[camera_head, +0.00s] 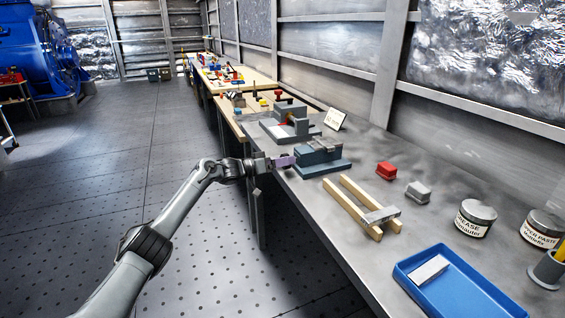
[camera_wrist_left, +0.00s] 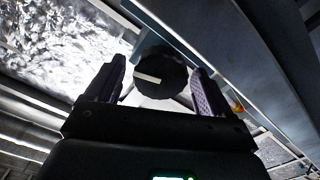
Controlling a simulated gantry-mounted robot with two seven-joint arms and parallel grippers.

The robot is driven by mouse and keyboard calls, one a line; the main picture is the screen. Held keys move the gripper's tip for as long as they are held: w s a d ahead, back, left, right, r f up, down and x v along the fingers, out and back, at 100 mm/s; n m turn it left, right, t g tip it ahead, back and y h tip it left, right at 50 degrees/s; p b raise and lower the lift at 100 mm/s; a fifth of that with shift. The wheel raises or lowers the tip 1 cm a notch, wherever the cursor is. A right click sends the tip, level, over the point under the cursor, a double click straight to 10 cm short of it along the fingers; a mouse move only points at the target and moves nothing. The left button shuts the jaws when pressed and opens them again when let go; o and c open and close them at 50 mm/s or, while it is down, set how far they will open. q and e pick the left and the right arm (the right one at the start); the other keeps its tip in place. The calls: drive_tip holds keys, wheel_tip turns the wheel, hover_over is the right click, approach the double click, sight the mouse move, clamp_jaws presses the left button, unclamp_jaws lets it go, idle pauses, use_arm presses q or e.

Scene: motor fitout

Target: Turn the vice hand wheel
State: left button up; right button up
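The blue-grey vice (camera_head: 322,165) stands on the metal bench, near its left edge. My left gripper (camera_head: 285,161) is at the vice's left side, over the bench edge. In the left wrist view, the vice hand wheel (camera_wrist_left: 162,70) is a dark round knob with a white bar mark. The purple-padded fingers of the left gripper (camera_wrist_left: 157,84) are spread apart, one on each side of the wheel. Gaps show on both sides; I cannot tell how deep the wheel sits between the tips. In the head view the wheel is hidden. My right gripper is in neither view.
A grey machine fixture (camera_head: 285,128) and a sign card (camera_head: 335,119) stand behind the vice.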

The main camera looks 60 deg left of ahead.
use_arm(q)
drive_tip(key=c, duration=0.9)
drive_tip(key=shift+r+m+p, duration=0.2)
drive_tip(key=shift+m+p, duration=1.3)
drive_tip(key=m+p, duration=0.1)
drive_tip(key=m, duration=0.2)
drive_tip(key=shift+d, duration=0.1)
drive_tip(key=shift+m+p, duration=0.3)
drive_tip(key=shift+m, duration=0.1)
drive_tip(key=shift+r, duration=0.15)
drive_tip(key=o, duration=0.9)
drive_tip(key=shift+o, duration=0.6)
drive_tip(key=shift+f, duration=0.25)
drive_tip(key=shift+s, duration=0.1)
